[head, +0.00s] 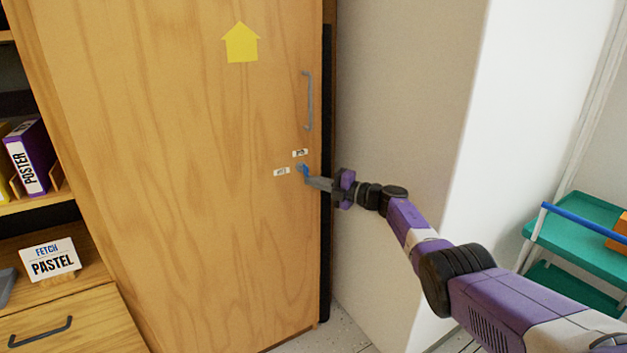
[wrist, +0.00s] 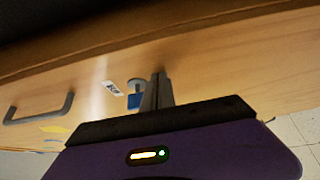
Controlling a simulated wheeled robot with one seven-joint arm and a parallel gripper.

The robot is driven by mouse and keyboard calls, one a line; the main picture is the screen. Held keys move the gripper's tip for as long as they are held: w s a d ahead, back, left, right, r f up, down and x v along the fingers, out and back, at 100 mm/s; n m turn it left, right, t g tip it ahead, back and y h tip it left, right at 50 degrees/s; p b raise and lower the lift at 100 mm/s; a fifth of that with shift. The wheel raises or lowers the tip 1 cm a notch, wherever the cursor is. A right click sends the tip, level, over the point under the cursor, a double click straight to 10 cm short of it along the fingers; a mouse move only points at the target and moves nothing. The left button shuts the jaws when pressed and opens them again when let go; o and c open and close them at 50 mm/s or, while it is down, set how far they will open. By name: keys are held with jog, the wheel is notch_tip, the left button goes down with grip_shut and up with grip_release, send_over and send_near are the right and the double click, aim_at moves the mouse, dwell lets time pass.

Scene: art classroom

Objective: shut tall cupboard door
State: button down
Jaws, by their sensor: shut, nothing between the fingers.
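The tall cupboard door (head: 200,200) is a large wooden panel with a grey bar handle (head: 309,100) near its right edge. A dark strip runs along that edge; I cannot tell for sure how far the door stands from its frame. A lock with a blue key (head: 303,169) sits below the handle, between two small labels. My gripper (head: 310,181) is shut and empty, its tips at the door face right beside the key. In the wrist view the shut fingers (wrist: 158,92) point at the door next to the blue key (wrist: 134,99); contact is unclear.
A beige wall block (head: 400,100) stands right of the cupboard. A green trolley (head: 575,235) with a blue rail is at the far right. Left are shelves with a purple binder (head: 28,158) and a drawer unit (head: 75,320) bearing a "FETCH PASTEL" card (head: 52,260).

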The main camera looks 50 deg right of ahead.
jog(key=shift+w+d+r+m+h, duration=0.1)
jog(key=shift+w+r+m+h, duration=0.2)
jog(key=shift+w, duration=0.35)
jog(key=shift+w+d+r+m+h, duration=0.1)
jog(key=shift+w+r+h, duration=0.25)
jog(key=shift+w, duration=0.25)
jog(key=s+d+f+y+p, duration=0.1)
jog(key=s+p, duration=0.2)
jog(key=s, duration=0.7)
jog(key=shift+f+n, duration=0.2)
jog(key=shift+n, duration=0.2)
jog(key=shift+d, duration=0.15)
